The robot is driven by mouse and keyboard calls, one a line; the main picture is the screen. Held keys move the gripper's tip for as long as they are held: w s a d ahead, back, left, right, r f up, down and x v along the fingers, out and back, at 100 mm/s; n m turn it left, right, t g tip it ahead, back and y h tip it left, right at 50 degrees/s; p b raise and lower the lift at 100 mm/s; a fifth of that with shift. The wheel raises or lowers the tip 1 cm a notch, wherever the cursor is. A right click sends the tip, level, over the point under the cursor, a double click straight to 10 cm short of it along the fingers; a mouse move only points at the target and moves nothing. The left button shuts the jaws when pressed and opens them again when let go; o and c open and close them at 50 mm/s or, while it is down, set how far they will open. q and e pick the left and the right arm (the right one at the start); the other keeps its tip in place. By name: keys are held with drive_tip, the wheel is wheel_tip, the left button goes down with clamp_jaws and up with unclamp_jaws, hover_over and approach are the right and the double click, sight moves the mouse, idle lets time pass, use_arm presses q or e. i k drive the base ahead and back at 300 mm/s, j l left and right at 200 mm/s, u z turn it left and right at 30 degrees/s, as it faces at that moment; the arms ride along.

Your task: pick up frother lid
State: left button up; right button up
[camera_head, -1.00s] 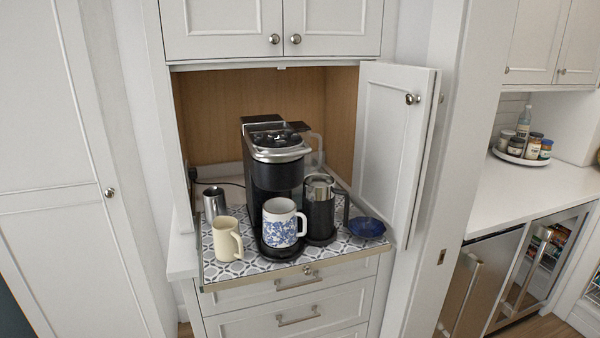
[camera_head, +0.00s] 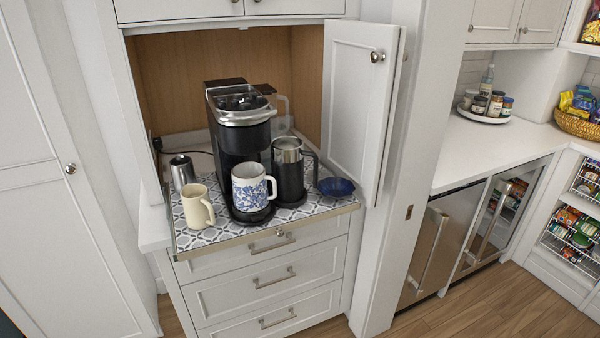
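The frother (camera_head: 290,176) is a black jug with a side handle and a steel-coloured upper part. It stands on the patterned pull-out tray (camera_head: 215,236), to the right of the black coffee machine (camera_head: 232,135). Its lid (camera_head: 287,143) appears to sit on top of the jug; its details are too small to make out. Neither of my grippers is in view.
A blue-patterned white mug (camera_head: 249,188) stands in front of the machine. A cream mug (camera_head: 196,206) and a steel cup (camera_head: 182,172) are at left. A blue bowl (camera_head: 336,187) is right of the frother. An open cabinet door (camera_head: 358,100) bounds the right side.

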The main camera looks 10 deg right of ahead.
sight(288, 152)
drive_tip(key=i+j, duration=0.2)
drive_tip(key=i+j+z, duration=0.15)
drive_tip(key=j, duration=0.3)
drive_tip(key=i+j, duration=0.15)
drive_tip(key=j, duration=0.2)
drive_tip(key=i+j+z, duration=0.1)
drive_tip(key=j, duration=0.25)
drive_tip(key=i+j, duration=0.25)
drive_tip(key=j+z, duration=0.1)
drive_tip(key=z, duration=0.95)
